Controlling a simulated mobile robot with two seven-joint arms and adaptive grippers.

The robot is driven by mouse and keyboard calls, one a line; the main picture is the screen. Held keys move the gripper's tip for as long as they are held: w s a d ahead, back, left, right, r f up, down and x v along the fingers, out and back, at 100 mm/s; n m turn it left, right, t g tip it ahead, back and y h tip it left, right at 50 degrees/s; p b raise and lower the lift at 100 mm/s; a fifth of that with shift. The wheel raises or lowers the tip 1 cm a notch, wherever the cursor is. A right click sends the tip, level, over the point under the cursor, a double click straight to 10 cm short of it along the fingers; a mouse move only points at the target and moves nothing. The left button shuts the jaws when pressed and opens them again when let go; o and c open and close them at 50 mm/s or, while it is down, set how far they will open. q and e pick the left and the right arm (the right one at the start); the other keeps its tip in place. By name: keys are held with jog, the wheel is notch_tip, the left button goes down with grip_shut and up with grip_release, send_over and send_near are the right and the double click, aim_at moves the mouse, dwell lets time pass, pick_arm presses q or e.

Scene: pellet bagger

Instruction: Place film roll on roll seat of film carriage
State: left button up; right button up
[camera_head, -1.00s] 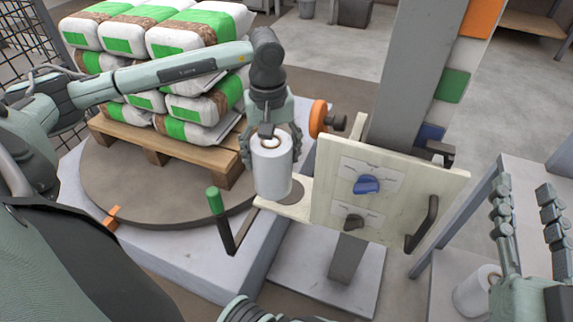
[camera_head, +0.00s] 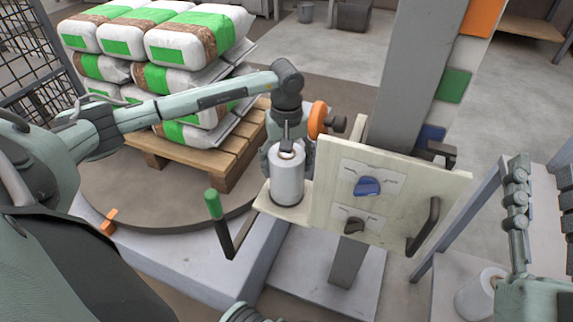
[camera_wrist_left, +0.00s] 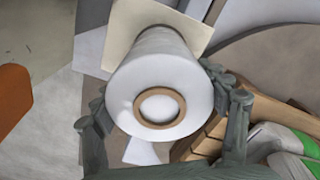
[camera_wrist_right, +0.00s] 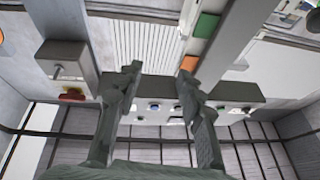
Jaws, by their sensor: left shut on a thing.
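The white film roll (camera_head: 287,182), with a brown core, stands upright over the dark round roll seat (camera_head: 297,207) on the pale shelf of the film carriage (camera_head: 325,222). A dark rim of the seat shows around its base; I cannot tell whether it rests fully on it. My left gripper (camera_head: 287,158) is shut on the film roll from above. In the left wrist view, fingers flank the roll (camera_wrist_left: 160,85), its core end facing the camera. My right gripper (camera_wrist_right: 160,75) is open and empty, away at the right.
The carriage's upright panel (camera_head: 390,205) with a blue knob and dark handle stands just right of the roll. An orange knob (camera_head: 318,120) is behind it. A green-tipped lever (camera_head: 213,204) is at the left. Stacked bags (camera_head: 180,80) stand behind. Another white roll (camera_head: 478,295) is lower right.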

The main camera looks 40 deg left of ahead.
pick_arm(q)
jog(key=shift+f, duration=0.1)
jog(key=o, duration=1.3)
pick_arm(e)
jog(key=shift+s+d+r, duration=0.1)
jog(key=shift+r, duration=0.1)
pick_arm(q)
jog(key=shift+r, duration=0.25)
notch_tip(320, 180, up, 7)
jog(key=shift+r+p, duration=0.15)
jog(key=shift+p, duration=0.3)
pick_arm(e)
jog(key=f+g, duration=0.1)
jog(key=f, duration=0.1)
jog(key=w+f+g+h, duration=0.1)
jog(key=shift+w+d+f, duration=0.15)
jog(key=shift+f, duration=0.25)
